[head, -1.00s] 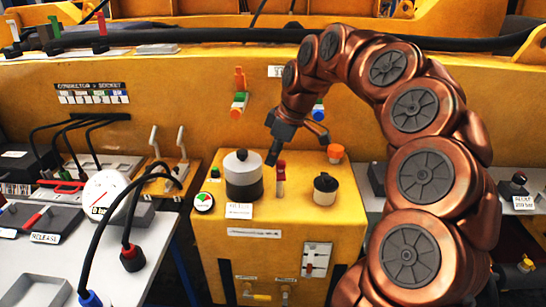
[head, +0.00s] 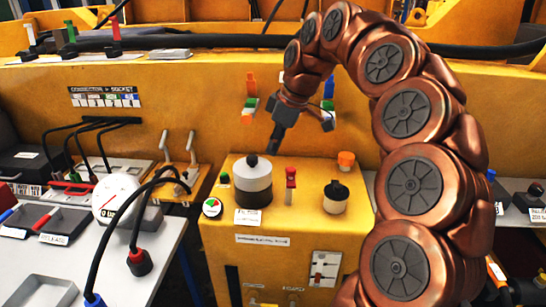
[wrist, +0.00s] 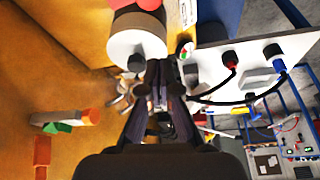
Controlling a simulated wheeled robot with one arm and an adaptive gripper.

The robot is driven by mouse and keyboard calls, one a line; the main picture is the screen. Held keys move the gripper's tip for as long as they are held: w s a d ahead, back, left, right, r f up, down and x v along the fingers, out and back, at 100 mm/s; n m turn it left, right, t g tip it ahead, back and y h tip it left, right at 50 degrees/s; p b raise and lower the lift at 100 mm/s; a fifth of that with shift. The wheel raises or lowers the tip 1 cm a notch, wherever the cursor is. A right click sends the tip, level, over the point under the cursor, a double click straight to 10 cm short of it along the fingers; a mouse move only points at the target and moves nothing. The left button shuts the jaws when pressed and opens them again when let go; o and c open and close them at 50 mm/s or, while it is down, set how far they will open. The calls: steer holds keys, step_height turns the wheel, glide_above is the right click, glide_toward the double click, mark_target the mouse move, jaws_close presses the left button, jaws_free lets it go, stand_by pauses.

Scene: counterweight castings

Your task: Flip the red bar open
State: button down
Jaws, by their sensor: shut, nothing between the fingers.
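A short red bar (head: 42,221) lies slanted on a dark labelled box on the left bench in the head view. An upright red handle (head: 291,177) stands on the yellow cabinet; I cannot tell which of these is the task's red bar. My gripper (head: 275,142) hangs above the cabinet, its dark fingers shut and empty, just above and right of the black knob of the white-and-grey drum (head: 252,190). In the wrist view the fingertips (wrist: 162,72) are together, beside the drum's black knob (wrist: 137,62).
A black-knobbed pot (head: 335,199) and an orange knob (head: 346,159) stand right of the red handle. Black cables with red (head: 139,262) and blue plugs loop over the left bench. A round gauge (head: 117,198) stands there too.

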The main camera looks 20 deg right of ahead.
steer(key=v, duration=0.4)
steer(key=shift+d+r+b, duration=0.15)
steer(key=shift+r+b, duration=0.15)
stand_by(0.4)
